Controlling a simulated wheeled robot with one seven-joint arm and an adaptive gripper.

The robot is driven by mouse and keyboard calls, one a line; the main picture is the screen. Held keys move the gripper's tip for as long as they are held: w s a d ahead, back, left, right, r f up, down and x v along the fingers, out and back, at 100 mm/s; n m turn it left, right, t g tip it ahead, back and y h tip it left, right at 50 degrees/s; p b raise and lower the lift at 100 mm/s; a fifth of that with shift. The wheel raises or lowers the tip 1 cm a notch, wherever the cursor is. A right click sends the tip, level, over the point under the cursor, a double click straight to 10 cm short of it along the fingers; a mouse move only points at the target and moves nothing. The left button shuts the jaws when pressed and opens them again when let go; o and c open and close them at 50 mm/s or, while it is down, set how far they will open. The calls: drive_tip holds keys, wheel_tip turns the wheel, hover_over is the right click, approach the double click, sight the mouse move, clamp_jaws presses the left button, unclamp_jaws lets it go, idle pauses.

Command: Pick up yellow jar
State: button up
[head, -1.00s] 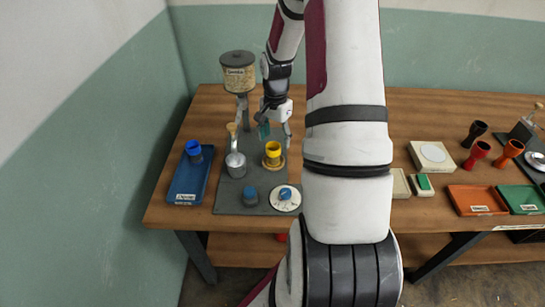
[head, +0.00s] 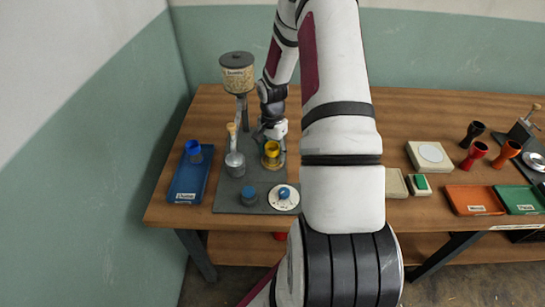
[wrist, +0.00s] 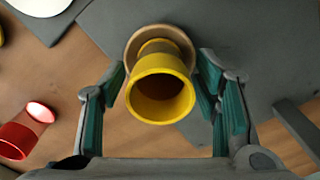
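The yellow jar (head: 271,149) is goblet-shaped and stands upright on a round wooden base at the right edge of the grey mat (head: 229,200). In the wrist view the jar (wrist: 160,88) shows its open, empty-looking mouth toward the camera, with the round wooden base (wrist: 132,50) behind it. My gripper (wrist: 163,80) is open, with one green-padded finger on each side of the jar. A gap shows on the left; the right finger is very close to the jar, and I cannot tell whether it touches. In the head view my gripper (head: 270,132) is just behind the jar.
A hopper (head: 238,75) on a post and a grey metal cup (head: 235,164) stand left of the jar. A blue tray (head: 184,184) holds a blue jar (head: 193,148). A white disc (head: 284,203) lies in front. A red goblet (wrist: 18,137) shows at lower left in the wrist view.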

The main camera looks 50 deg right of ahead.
drive_tip(key=c, duration=1)
drive_tip(key=shift+r, duration=0.2)
